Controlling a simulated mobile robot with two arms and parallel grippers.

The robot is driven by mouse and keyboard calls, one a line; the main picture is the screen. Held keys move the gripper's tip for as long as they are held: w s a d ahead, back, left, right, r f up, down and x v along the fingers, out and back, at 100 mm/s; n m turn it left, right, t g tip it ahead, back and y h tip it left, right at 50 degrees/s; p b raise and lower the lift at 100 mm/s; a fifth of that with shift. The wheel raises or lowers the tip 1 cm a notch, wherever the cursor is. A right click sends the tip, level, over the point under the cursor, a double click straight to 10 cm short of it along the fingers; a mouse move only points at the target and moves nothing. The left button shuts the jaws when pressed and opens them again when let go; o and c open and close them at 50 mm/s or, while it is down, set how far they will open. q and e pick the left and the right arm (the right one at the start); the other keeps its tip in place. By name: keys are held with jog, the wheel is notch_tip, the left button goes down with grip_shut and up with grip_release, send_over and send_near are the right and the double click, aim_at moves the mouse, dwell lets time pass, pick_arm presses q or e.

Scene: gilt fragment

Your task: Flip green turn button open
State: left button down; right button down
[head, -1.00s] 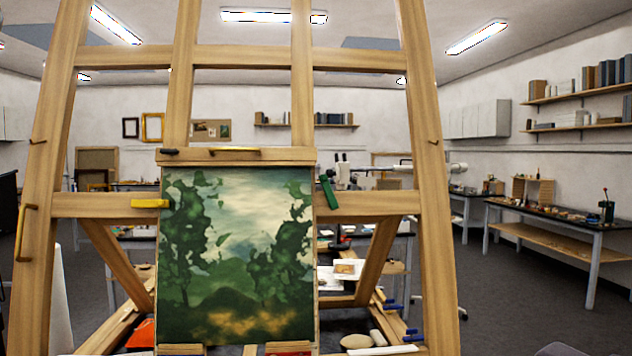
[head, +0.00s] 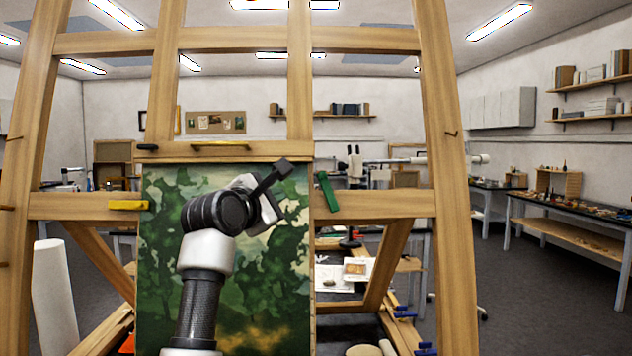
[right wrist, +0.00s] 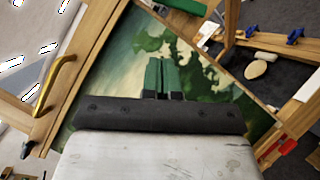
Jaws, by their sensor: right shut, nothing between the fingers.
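The green turn button (head: 327,191) sits on the easel's crossbar just right of the canvas edge. It stands nearly upright, its top leaning slightly left toward the painting (head: 160,260). My right gripper (head: 284,168) is in front of the painting's upper right part, left of the button and apart from it in the picture. In the right wrist view my right gripper's two narrow green fingers (right wrist: 160,74) lie side by side, shut and empty, over the painting (right wrist: 100,85). My left gripper is not in view.
A yellow turn button (head: 128,205) lies level at the canvas's left edge. A black one (head: 147,147) and a brass handle (head: 220,147) are on the top clamp. A red piece (right wrist: 287,145) shows in the wrist view. The wooden easel frame (head: 447,180) surrounds the canvas.

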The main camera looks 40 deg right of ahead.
jog(key=p, duration=0.6)
send_near(320, 178)
jog(key=w+d, duration=0.2)
jog(key=w, duration=0.1)
jog(key=d+p, duration=0.1)
jog(key=s+d+p, duration=0.1)
jog(key=d, duration=0.1)
jog(key=shift+d, duration=0.1)
jog(key=shift+w, duration=0.1)
